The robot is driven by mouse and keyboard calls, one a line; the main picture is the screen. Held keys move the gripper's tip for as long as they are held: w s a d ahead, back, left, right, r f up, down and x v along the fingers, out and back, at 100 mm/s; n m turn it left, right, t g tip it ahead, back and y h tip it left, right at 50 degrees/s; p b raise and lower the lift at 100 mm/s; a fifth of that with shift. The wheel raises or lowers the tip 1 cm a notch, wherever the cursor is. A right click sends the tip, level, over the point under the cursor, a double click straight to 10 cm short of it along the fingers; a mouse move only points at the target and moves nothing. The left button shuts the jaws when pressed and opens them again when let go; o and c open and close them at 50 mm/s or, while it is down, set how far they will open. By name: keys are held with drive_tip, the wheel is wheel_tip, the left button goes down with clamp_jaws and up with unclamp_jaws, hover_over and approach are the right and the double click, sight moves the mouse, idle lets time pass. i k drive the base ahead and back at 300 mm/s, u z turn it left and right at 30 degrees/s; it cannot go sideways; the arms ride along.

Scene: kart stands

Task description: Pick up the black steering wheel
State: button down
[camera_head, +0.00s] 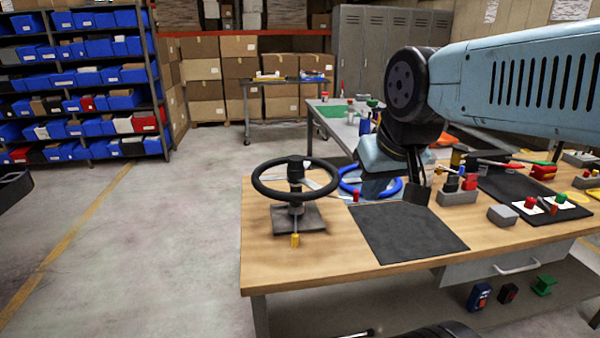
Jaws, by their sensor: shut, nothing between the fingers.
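The black steering wheel (258,184) is mounted level on a dark post with a square base (312,218) at the left end of the wooden workbench (330,262). A blue steering wheel (388,192) is behind it to the right, partly hidden by the black wheel's right side and my arm. My gripper (419,197) points down over the bench, well to the right of the black wheel and apart from it. Its fingers are dark, shut and empty. The exact height of the fingertips above the bench is hard to tell.
A dark mat (408,236) lies bare on the bench in front of my gripper. A yellow-handled screwdriver (295,240) is by the stand's base. A grey holder (457,197) with coloured tools and a small grey box (503,215) are to the right. Floor at left is mostly clear.

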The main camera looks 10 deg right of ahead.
sight(298, 164)
drive_tip(key=z, duration=0.75)
drive_tip(key=i, duration=0.1)
drive_tip(key=u, duration=2.9)
drive_tip(key=k, duration=0.9)
drive_tip(key=z, duration=0.45)
drive_tip(key=i, duration=0.5)
drive_tip(key=z, duration=0.15)
